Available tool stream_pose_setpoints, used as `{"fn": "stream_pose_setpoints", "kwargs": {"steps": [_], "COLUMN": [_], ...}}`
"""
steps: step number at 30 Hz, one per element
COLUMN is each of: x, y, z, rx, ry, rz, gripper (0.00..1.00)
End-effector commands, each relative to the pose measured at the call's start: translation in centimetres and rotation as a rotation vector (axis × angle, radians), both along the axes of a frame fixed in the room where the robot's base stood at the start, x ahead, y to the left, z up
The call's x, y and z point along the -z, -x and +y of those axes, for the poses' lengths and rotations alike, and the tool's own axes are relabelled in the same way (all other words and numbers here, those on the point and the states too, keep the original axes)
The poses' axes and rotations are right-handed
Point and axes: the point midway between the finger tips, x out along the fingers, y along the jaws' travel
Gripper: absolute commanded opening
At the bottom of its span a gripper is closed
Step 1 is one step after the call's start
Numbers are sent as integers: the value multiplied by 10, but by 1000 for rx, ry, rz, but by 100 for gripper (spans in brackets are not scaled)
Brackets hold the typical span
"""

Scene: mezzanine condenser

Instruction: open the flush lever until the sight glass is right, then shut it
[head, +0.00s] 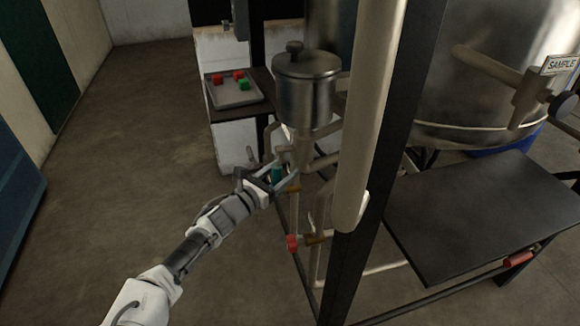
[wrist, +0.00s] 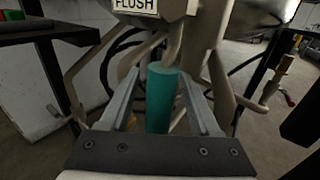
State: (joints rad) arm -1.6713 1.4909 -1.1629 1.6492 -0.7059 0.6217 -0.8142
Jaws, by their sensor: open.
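The flush lever's teal grip (head: 277,174) is below the small lidded metal pot in the head view. In the wrist view the teal grip (wrist: 161,105) stands upright under a white FLUSH label (wrist: 135,5). My gripper (head: 284,166) is open, with one finger on either side of the grip. In the wrist view my gripper (wrist: 161,82) shows gaps between the fingers and the grip. I cannot make out the sight glass or its contents for certain in either view.
The lidded pot (head: 307,88) and pale pipes (head: 365,120) crowd the lever. A red-handled valve (head: 291,243) sits below it. A tray (head: 247,100) holds red and green blocks at the back. A large tank with a SAMPLE label (head: 562,65) and a dark table (head: 480,220) are at right. Floor at left is clear.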

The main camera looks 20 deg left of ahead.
Motion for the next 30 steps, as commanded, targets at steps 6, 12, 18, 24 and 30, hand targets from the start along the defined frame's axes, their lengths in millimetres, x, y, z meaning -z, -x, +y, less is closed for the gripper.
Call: {"fn": "stream_pose_setpoints", "kwargs": {"steps": [6, 12, 18, 24, 30], "x": [0, 0, 0, 0, 0], "y": [0, 0, 0, 0, 0], "z": [0, 0, 0, 0, 0], "rx": [-1, -1, -1, -1, -2], "ry": [1, 0, 0, 0, 0], "rz": [0, 0, 0, 0, 0], "gripper": [63, 63, 27, 0, 0]}}
